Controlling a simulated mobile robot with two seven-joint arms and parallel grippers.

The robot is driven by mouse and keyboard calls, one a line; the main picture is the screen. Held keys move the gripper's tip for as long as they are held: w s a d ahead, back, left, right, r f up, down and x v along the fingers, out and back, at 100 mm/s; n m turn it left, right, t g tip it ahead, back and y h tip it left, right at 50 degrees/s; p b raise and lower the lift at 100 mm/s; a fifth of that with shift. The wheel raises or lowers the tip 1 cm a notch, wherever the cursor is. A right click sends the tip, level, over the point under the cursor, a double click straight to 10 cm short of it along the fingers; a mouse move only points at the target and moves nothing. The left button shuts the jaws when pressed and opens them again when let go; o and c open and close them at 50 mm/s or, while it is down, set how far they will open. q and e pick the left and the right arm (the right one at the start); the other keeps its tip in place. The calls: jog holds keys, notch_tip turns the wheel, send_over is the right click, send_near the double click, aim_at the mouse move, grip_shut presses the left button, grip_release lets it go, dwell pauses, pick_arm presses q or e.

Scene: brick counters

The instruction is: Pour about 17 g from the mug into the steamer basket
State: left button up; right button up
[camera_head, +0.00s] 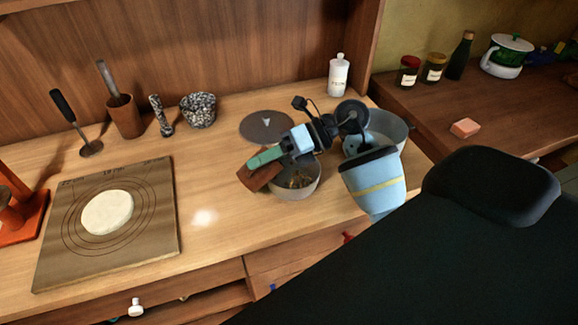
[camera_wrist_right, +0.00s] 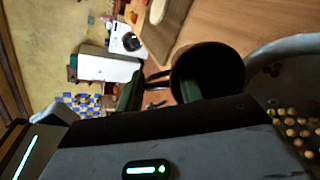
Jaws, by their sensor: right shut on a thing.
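The brown mug (camera_head: 257,177) is tilted at the left rim of a grey bowl, which I take to be the steamer basket (camera_head: 312,188). My right gripper (camera_head: 264,158) is shut on the mug, above that rim. In the right wrist view the mug (camera_wrist_right: 208,72) is dark and its inside cannot be made out; the gripper's fingers (camera_wrist_right: 160,90) are beside it. The basket (camera_wrist_right: 290,48) shows at the right edge there, with several small beige balls (camera_wrist_right: 290,121) in it. No falling stream is visible. My left gripper is out of view.
A second grey bowl (camera_head: 390,126) stands behind my right wrist. A dark round lid (camera_head: 267,126) lies behind the basket. A board with a pale disc (camera_head: 108,212) is at left. A white bottle (camera_head: 338,76) stands at the back.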

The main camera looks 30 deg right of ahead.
aim_at(281, 169)
jog(key=shift+d+r+y, duration=0.3)
jog(key=shift+d+y, duration=0.15)
jog(key=shift+y, duration=0.55)
jog(key=shift+d+t+y+b, duration=0.3)
jog(key=shift+d+b, duration=0.05)
jog(key=shift+d, duration=0.15)
jog(key=shift+d+r, duration=0.2)
jog(key=shift+r, duration=0.05)
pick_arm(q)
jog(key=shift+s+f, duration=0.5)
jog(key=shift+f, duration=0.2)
pick_arm(e)
jog(key=shift+f+m, duration=0.15)
jog(key=shift+m, duration=0.15)
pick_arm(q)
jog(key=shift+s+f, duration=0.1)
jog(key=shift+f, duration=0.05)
pick_arm(e)
jog(key=shift+d+y, duration=0.25)
jog(key=shift+y, duration=0.05)
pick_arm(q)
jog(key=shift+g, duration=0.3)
pick_arm(e)
jog(key=shift+d, duration=0.2)
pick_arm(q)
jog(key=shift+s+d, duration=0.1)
pick_arm(e)
jog(key=shift+d+r+y, duration=0.2)
jog(key=shift+d+y, duration=0.05)
jog(key=shift+y, duration=0.05)
